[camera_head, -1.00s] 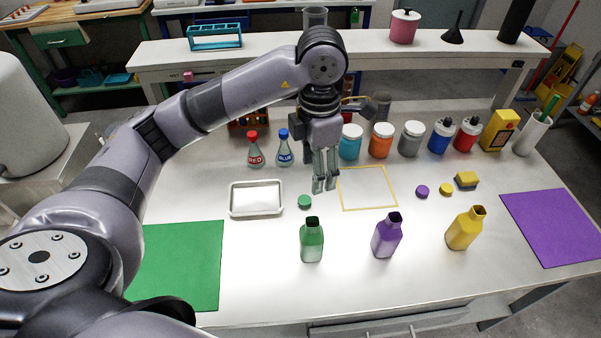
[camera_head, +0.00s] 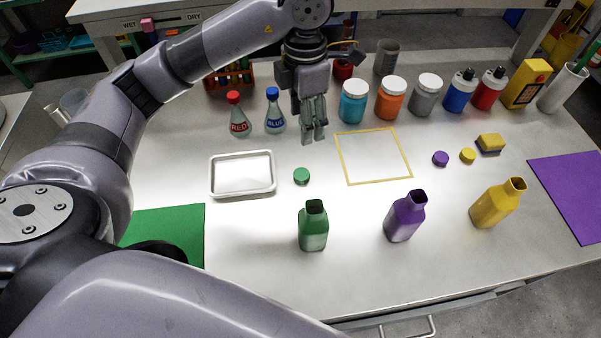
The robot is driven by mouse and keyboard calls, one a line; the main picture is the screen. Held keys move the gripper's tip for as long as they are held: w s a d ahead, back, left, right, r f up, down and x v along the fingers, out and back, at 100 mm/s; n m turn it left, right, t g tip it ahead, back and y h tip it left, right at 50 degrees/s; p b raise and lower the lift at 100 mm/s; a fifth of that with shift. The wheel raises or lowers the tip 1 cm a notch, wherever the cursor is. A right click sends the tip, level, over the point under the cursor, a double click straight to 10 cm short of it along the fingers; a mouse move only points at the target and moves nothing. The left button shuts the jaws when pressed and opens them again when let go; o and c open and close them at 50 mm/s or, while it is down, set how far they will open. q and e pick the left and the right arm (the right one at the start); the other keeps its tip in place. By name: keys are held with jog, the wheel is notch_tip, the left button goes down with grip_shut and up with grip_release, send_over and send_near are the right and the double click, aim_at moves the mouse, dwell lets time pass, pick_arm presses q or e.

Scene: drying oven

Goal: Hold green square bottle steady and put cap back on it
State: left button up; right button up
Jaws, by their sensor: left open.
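The green square bottle (camera_head: 313,228) stands upright and uncapped near the front middle of the table. A round green cap (camera_head: 302,176) lies on the table behind it, right of the metal tray. My left gripper (camera_head: 313,138) points down above the table, behind the green cap and near the yellow outlined square. It is open and holds nothing, apart from both cap and bottle. My right gripper is not in view.
Uncapped purple (camera_head: 405,218) and yellow (camera_head: 496,204) bottles stand to the right. Purple (camera_head: 440,158) and yellow (camera_head: 468,155) caps lie behind them. A metal tray (camera_head: 243,193) is at the left; flasks and jars line the back. The yellow outlined square (camera_head: 372,183) is empty.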

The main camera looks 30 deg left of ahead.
pick_arm(q)
jog(key=p, duration=0.1)
send_over(302, 174)
notch_tip(302, 174, down, 12)
jog(key=shift+w+d+f, duration=0.1)
jog(key=shift+d, duration=0.05)
dwell(0.4)
jog(key=shift+f+p, duration=0.35)
jog(key=shift+p, duration=0.1)
notch_tip(302, 174, down, 4)
jog(key=shift+f+p, duration=0.2)
jog(key=shift+p, duration=0.3)
jog(key=shift+c, duration=0.5)
